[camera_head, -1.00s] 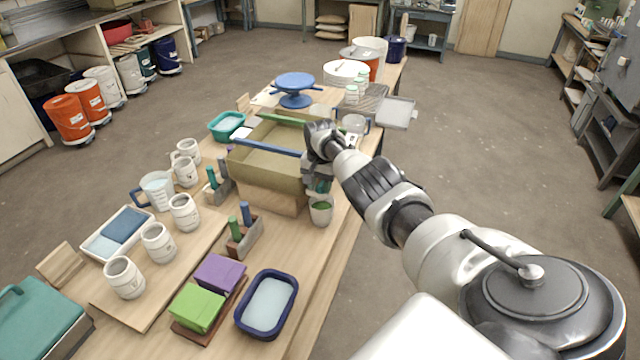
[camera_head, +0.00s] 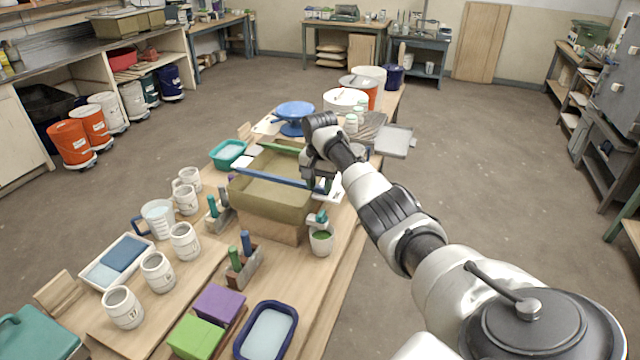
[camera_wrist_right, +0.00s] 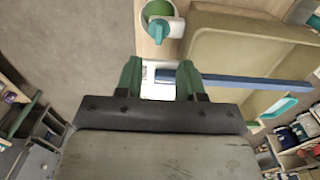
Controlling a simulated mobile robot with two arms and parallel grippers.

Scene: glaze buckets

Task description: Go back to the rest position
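My right gripper (camera_head: 318,184) is above the near right corner of the tan rectangular basin (camera_head: 272,203). A white cup with green contents (camera_head: 321,240) stands beside the basin, below the gripper. A teal item (camera_wrist_right: 160,28) is at the cup's mouth. My left gripper is not in view.
The table holds several white mugs (camera_head: 158,272), a blue-rimmed tub (camera_head: 266,331), purple and green blocks (camera_head: 219,302) and a blue turntable (camera_head: 295,113). A grey tray (camera_head: 395,141) extends at the right edge. Floor to the right is open.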

